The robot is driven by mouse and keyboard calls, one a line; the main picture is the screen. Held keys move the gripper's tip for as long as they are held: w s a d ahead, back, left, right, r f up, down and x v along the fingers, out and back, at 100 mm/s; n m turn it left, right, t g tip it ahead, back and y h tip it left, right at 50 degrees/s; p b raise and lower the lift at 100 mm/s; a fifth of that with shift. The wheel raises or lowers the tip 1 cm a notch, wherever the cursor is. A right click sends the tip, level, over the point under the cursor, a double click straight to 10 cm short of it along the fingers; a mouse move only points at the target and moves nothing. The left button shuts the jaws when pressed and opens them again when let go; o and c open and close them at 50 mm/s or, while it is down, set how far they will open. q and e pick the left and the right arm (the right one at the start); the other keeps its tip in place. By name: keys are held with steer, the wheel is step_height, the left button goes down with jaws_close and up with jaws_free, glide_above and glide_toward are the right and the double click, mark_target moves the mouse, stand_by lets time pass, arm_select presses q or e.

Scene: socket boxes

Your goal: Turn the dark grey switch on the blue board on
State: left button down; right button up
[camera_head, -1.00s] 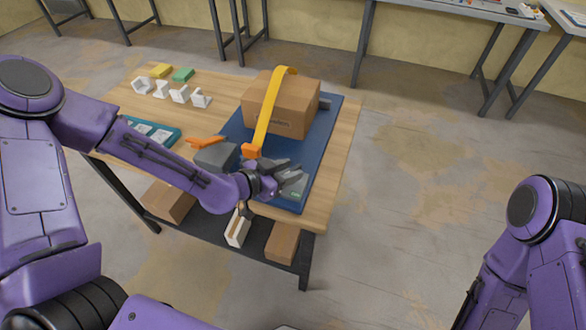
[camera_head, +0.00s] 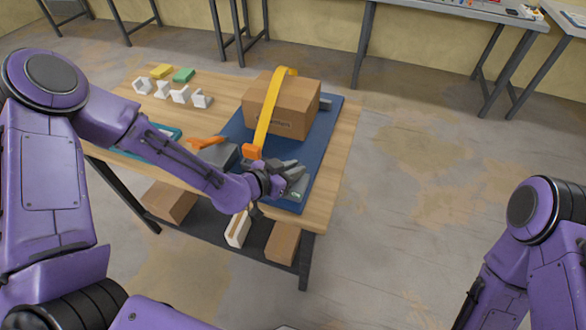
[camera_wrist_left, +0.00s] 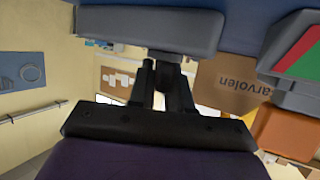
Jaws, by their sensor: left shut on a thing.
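The blue board (camera_head: 318,133) lies on the wooden table. A grey switch housing (camera_head: 297,193) sits at its near right corner, partly covered by my left gripper (camera_head: 281,181). In the left wrist view the grey housing (camera_wrist_left: 150,28) spans the top. The dark grey switch (camera_wrist_left: 168,57) juts from it between the fingers of my left gripper (camera_wrist_left: 166,78), which look closed on it. The switch's exact angle is hard to tell. My right gripper is out of view; only part of my right arm shows.
A cardboard box (camera_head: 297,112) under a yellow strap (camera_head: 266,118) stands on the board. Left of the gripper is a grey block (camera_head: 222,156) with an orange lever (camera_head: 207,142). White brackets (camera_head: 180,94) stand at the back left. Floor right of the table is clear.

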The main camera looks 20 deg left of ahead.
arm_select(q)
steer(key=n+t+y, duration=0.1)
steer(key=n+y, duration=0.2)
steer(key=shift+d, duration=0.1)
steer(key=shift+n+t+y, duration=0.4)
steer(key=shift+n+y, duration=0.5)
steer(key=shift+y, duration=0.3)
steer(key=n+y+p, duration=0.1)
steer(key=n+y, duration=0.2)
steer(key=y, duration=0.1)
steer(key=shift+r, duration=0.15)
steer(key=shift+n+g+y+p, duration=0.65)
steer(key=shift+n+g+y, duration=0.05)
steer(key=shift+n+y, duration=1)
steer(key=c, duration=1.1)
jaws_free()
steer(key=shift+c, duration=0.2)
